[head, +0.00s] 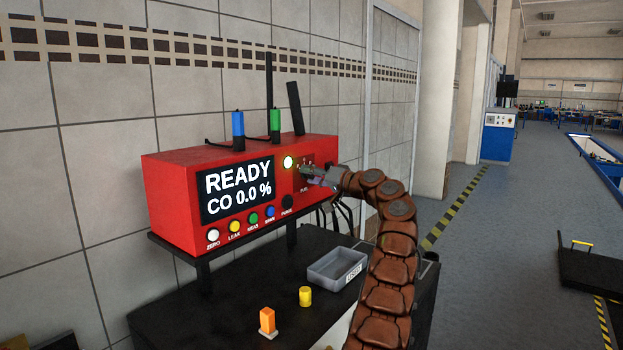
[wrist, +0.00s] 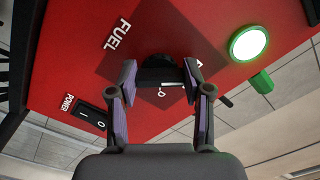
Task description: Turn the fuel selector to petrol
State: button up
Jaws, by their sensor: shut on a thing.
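The red analyser box (head: 172,200) stands on a black shelf against the tiled wall, its display (head: 236,187) reading "READY" and "CO 0.0 %". The fuel selector (wrist: 160,72) is a dark knob on the red front panel beside the word "FUEL". My gripper (wrist: 158,88) is shut on it, one finger on each side. In the head view my gripper (head: 318,177) reaches the panel's right part and mostly hides the knob. Small white marks, one like a "D", show around the knob; which one it points at I cannot tell.
A lit round lamp (wrist: 249,41) and a power switch (wrist: 92,115) flank the selector. Coloured buttons (head: 253,218) line the panel's lower edge.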

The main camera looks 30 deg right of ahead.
jog(key=shift+f+n, duration=0.1)
jog(key=shift+n, duration=0.5)
jog(key=o, duration=1.2)
jog(key=shift+c, duration=0.2)
jog(key=shift+s, duration=0.1)
jog(key=v, duration=1.1)
jog(key=shift+s+d, duration=0.2)
jog(key=shift+s, duration=0.15)
